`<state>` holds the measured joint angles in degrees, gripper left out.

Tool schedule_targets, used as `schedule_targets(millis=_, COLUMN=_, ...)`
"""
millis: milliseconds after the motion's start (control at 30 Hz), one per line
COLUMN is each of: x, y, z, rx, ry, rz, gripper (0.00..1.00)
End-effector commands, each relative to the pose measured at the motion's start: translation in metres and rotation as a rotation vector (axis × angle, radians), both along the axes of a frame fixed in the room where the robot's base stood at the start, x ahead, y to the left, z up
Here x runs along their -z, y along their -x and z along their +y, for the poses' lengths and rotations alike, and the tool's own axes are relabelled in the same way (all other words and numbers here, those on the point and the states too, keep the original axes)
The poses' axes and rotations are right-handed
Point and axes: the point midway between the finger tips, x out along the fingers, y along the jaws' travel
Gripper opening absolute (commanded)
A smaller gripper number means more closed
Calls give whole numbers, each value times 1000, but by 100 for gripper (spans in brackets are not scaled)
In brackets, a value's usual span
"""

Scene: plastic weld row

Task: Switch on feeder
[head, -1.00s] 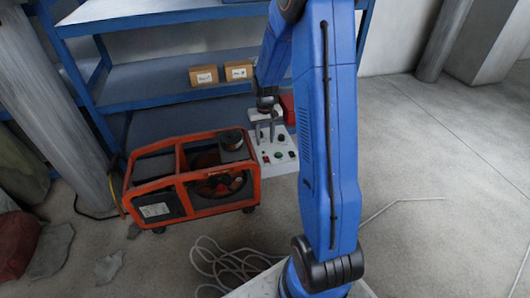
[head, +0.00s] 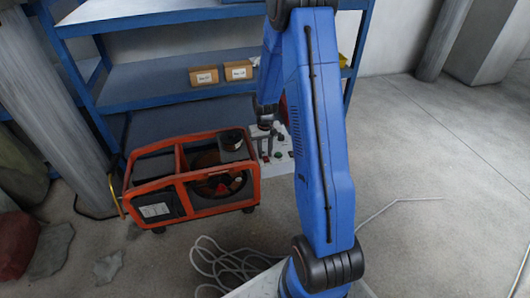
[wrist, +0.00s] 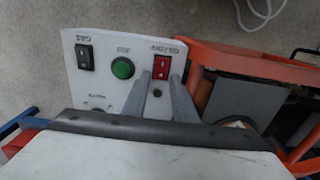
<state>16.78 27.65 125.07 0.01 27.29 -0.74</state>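A white control panel (wrist: 95,75) shows in the wrist view, and partly in the head view (head: 284,175). It carries a black rocker switch (wrist: 85,57), a green round button (wrist: 123,68) and a red rocker switch (wrist: 162,68). The labels appear inverted and blurred; I cannot read them surely. My gripper (wrist: 160,77) is over the panel with two grey fingers apart. In the wrist view the tips flank the red rocker, with nothing held between them. Contact cannot be told. In the head view my gripper (head: 266,153) is at the panel's left part, and my arm hides its right side.
An orange-framed machine (head: 190,180) stands directly left of the panel. A blue shelf rack (head: 165,78) with two small boxes (head: 204,76) is behind. Loose white cable (head: 225,265) lies on the floor in front. The floor to the right (head: 440,170) is mostly clear.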

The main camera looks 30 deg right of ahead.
Motion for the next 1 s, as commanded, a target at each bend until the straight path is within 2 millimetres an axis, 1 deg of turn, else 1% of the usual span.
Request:
schedule_targets(millis=33, x=0, y=0, z=0, rx=0, ry=0, rz=0, gripper=12)
schedule_targets(millis=67, x=0, y=0, z=0, rx=0, ry=0, rz=0, gripper=5)
schedule_targets(millis=100, x=0, y=0, z=0, rx=0, ry=0, rz=0, gripper=0)
schedule_targets(millis=333, x=0, y=1, z=0, rx=0, ry=6, rz=-19, gripper=0)
schedule_targets(millis=700, x=-2, y=8, z=3, rx=1, ry=56, rz=-199, gripper=0)
schedule_targets(millis=1000, x=-3, y=9, z=3, rx=-1, ry=72, rz=-251, gripper=0)
